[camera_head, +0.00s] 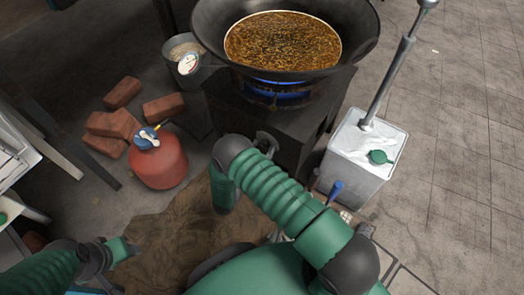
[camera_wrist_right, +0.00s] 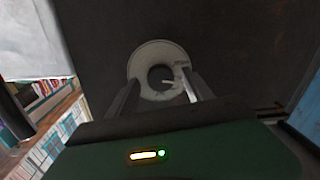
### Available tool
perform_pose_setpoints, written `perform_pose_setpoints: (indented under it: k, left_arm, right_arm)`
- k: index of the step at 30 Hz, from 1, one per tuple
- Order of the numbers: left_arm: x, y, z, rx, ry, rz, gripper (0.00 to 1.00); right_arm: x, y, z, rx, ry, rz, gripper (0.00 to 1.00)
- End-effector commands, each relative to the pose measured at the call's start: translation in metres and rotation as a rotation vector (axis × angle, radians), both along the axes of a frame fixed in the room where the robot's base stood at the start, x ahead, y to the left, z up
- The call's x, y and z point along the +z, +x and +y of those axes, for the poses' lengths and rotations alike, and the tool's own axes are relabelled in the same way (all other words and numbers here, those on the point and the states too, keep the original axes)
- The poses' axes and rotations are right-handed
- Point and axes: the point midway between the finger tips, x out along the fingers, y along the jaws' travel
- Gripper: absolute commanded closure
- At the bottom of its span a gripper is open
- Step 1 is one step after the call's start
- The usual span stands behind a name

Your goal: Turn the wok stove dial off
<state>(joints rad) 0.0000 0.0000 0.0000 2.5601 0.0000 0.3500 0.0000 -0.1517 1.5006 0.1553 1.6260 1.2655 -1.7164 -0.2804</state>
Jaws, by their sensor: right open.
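The wok stove (camera_head: 318,140) is a dark box with a blue flame (camera_head: 280,88) burning under a large black wok (camera_head: 362,45) of brown bubbling liquid. In the right wrist view a pale round dial (camera_wrist_right: 145,58) with a dark centre sits on a dark panel straight ahead. My right gripper (camera_wrist_right: 160,88) is open, its two fingers one on each side of the dial's lower part; I cannot tell if they touch it.
A red gas cylinder (camera_head: 160,165) and several bricks (camera_head: 122,93) lie left of the stove. A square metal can (camera_head: 360,160) with a pump rod stands close on the right. Paving (camera_head: 450,130) beyond it is clear.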

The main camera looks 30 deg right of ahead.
Motion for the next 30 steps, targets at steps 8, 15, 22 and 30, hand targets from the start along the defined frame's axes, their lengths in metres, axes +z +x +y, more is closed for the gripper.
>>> perform_pose_setpoints:
  k: [8,15,22,30]
  left_arm:
    - [0.0004,0.0001,0.0000,0.000,0.000,0.000,0.46]
    - [0.0004,0.0001,0.0000,0.000,0.000,0.000,0.46]
    - [0.0004,0.0000,0.0000,0.000,0.000,0.000,0.46]
    - [0.0038,0.0000,0.0000,0.000,0.000,0.000,0.46]
  right_arm:
    - [0.0007,0.0004,-0.0002,0.001,0.000,0.000,0.48]
    - [0.0006,0.0002,-0.0001,0.000,0.000,0.000,0.80]
    - [0.0005,0.0000,-0.0001,0.000,0.000,0.000,1.00]
    - [0.0010,-0.0005,-0.0001,0.000,0.015,-0.036,1.00]
